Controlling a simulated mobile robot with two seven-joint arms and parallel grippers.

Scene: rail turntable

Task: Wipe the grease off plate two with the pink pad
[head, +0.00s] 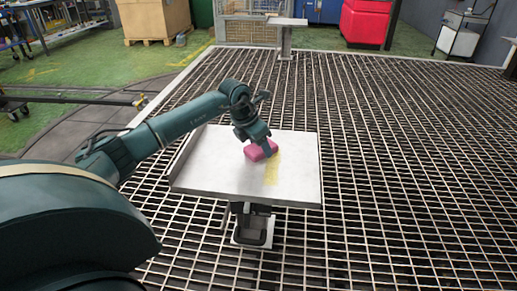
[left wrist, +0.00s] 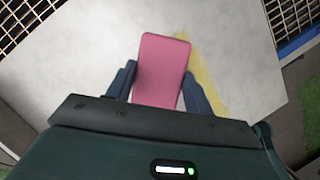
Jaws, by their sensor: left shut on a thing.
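The pink pad (head: 260,150) is held in my left gripper (head: 262,141), down at the pale plate (head: 225,178) in the middle of the head view. A yellow grease streak (head: 272,168) runs along the plate just right of the pad. In the left wrist view the pad (left wrist: 162,70) sits between the two fingers of my left gripper (left wrist: 160,85). The grease (left wrist: 205,75) shows along the pad's right side there, on the plate (left wrist: 70,60). I cannot tell whether the pad touches the plate. My right gripper is in neither view.
The plate stands on a post above a metal grating (head: 400,170). Another small plate on a post (head: 287,22) stands farther back. A red bin (head: 366,20) and a wooden crate (head: 153,18) are at the back. The grating to the right is clear.

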